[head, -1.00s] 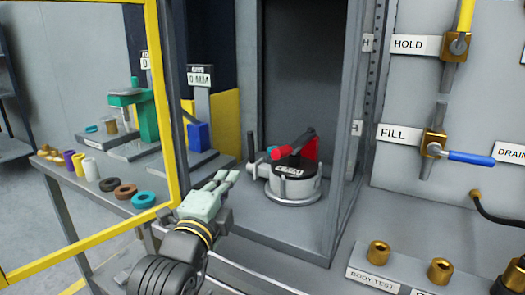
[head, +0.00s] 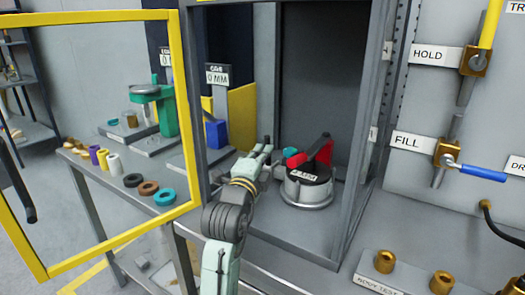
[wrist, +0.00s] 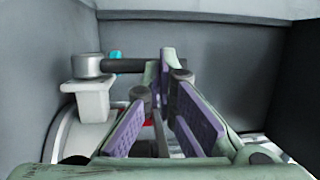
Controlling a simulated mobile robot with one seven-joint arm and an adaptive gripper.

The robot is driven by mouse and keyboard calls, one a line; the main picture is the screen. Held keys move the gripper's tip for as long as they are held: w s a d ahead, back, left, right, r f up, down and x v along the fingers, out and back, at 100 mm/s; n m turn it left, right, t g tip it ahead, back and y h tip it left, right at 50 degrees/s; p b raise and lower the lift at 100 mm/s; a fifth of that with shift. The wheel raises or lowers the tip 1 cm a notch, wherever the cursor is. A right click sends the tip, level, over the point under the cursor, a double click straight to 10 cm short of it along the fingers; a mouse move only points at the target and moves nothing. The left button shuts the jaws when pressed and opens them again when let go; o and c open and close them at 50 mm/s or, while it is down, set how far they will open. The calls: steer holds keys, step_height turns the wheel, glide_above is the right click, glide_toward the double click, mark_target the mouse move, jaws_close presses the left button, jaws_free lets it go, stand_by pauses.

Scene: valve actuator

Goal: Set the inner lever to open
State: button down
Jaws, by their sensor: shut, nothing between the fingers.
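The valve actuator (head: 306,190) is a round grey body with a dark top and a small white label, standing on the cabinet floor. A red lever (head: 320,151) with a black part beside it slants up from its top, and a teal piece (head: 291,153) shows at its left. I cannot tell which part is the inner lever. My gripper (head: 266,147) is just left of the actuator, shut and empty. In the wrist view, the purple-padded fingers (wrist: 172,75) cover much of the actuator. A dark bar (wrist: 130,66) runs behind them, with a red bit (wrist: 121,104) below.
The grey cabinet post (head: 368,130) stands right of the actuator. The yellow-framed door (head: 186,100) stands open at the left, before a bench with several rings. A panel at the right has a blue-handled FILL valve (head: 483,173) and a yellow-handled HOLD valve (head: 490,25).

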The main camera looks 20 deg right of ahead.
steer(key=shift+w+d+r+b, duration=0.25)
steer(key=shift+w+d+b, duration=0.15)
steer(key=shift+w+b, duration=0.1)
steer(key=shift+s, duration=0.1)
stand_by(0.3)
